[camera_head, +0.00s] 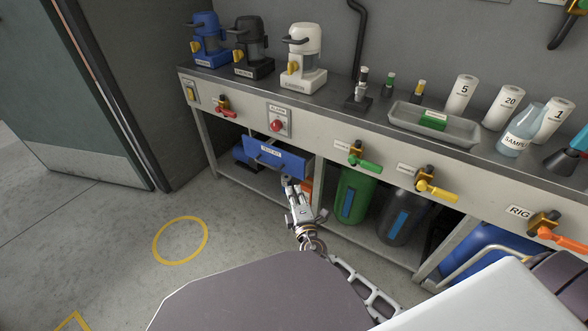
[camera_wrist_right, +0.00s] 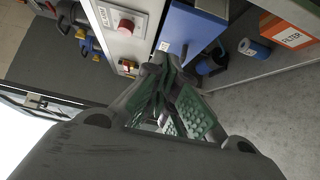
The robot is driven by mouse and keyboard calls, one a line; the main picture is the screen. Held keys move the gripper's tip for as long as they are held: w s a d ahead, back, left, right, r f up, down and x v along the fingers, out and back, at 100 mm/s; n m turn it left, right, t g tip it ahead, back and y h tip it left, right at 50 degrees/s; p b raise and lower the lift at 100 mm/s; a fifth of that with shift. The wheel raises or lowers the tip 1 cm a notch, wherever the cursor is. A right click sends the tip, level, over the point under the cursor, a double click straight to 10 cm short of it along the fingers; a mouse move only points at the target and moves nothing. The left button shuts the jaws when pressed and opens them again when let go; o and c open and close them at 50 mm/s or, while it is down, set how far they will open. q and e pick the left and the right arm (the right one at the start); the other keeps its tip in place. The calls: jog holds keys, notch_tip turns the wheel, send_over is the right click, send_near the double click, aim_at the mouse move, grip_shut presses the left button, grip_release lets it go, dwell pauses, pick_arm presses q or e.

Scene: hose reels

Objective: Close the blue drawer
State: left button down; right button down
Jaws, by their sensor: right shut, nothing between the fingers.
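The blue drawer (camera_head: 277,163) is under the bench, below the red alarm button. Its front has a white label and a dark handle, and it appears to stand out from the bench, though how far I cannot tell. My right gripper (camera_head: 290,184) is shut and empty, just in front of the drawer's lower right part; contact is unclear. In the right wrist view the blue drawer (camera_wrist_right: 194,27) is just beyond the right fingertips (camera_wrist_right: 168,66), with its dark handle close to them. My left gripper is not in view.
The alarm button (camera_head: 276,125) and several valve handles, such as the green one (camera_head: 366,164), stick out from the bench front. Below are a green cylinder (camera_head: 353,196) and a dark one (camera_head: 402,216). The floor at left, with a yellow circle (camera_head: 158,255), is clear.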

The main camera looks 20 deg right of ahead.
jog(key=shift+w, duration=0.2)
jog(key=b, duration=0.2)
send_near(296, 159)
jog(key=shift+w+a, duration=1.95)
jog(key=shift+a, duration=0.1)
jog(key=shift+w+d+r, duration=0.1)
jog(key=shift+w+d, duration=0.55)
jog(key=shift+d, duration=0.15)
jog(key=shift+w+d+r, duration=0.1)
jog(key=shift+w+d, duration=0.5)
jog(key=shift+d, duration=0.2)
jog(key=shift+w+d+f+b, duration=0.1)
jog(key=shift+w+d+b, duration=0.45)
jog(key=shift+w+d, duration=0.4)
jog(key=shift+s+d, duration=0.1)
jog(key=shift+s, duration=0.05)
